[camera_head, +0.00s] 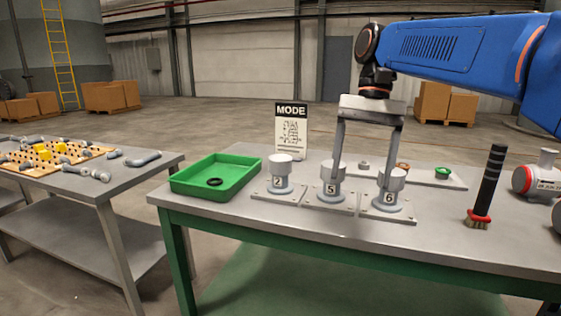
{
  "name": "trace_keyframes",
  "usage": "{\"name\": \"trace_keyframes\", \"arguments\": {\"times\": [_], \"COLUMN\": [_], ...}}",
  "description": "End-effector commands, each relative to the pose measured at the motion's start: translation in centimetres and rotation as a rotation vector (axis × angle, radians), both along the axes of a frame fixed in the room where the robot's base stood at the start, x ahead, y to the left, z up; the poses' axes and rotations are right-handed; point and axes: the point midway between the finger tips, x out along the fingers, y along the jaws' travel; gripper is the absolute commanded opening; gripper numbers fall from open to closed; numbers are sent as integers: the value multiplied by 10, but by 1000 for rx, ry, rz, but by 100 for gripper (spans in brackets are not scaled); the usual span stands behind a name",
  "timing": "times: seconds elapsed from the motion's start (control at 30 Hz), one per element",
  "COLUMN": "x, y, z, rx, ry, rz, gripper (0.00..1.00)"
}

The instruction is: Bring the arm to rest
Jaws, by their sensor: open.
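My gripper (368,165) hangs from the blue arm at the upper right, pointing down over the table. Its two long grey fingers are spread apart with nothing seen between them. The left fingertip overlaps the silver knob marked 5 (333,180), and the right fingertip shows just by the knob marked 6 (390,188). I cannot tell whether the fingers touch the knobs. A third knob, marked 2 (281,174), stands to the left on its own plate.
A green tray (256,180) holding a black ring stands at the table's left. A MODE sign (291,128) stands behind the knobs. A black-handled brush (487,185) and grey-and-red cylinders (538,180) are to the right. A separate table (120,180) with pipe pieces stands left.

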Motion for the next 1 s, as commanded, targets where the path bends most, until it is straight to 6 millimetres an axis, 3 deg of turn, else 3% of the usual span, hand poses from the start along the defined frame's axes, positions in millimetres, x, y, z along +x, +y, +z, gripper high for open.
{"name": "trace_keyframes", "arguments": {"times": [0.17,0.37,1.0], "x": [-17,-47,-149], "y": [-13,-35,-107], "z": [-17,-52,-211], "rx": [4,0,-122], "ry": [-66,-184,-602], "rz": [13,50,259], "gripper": [73,73,73]}}
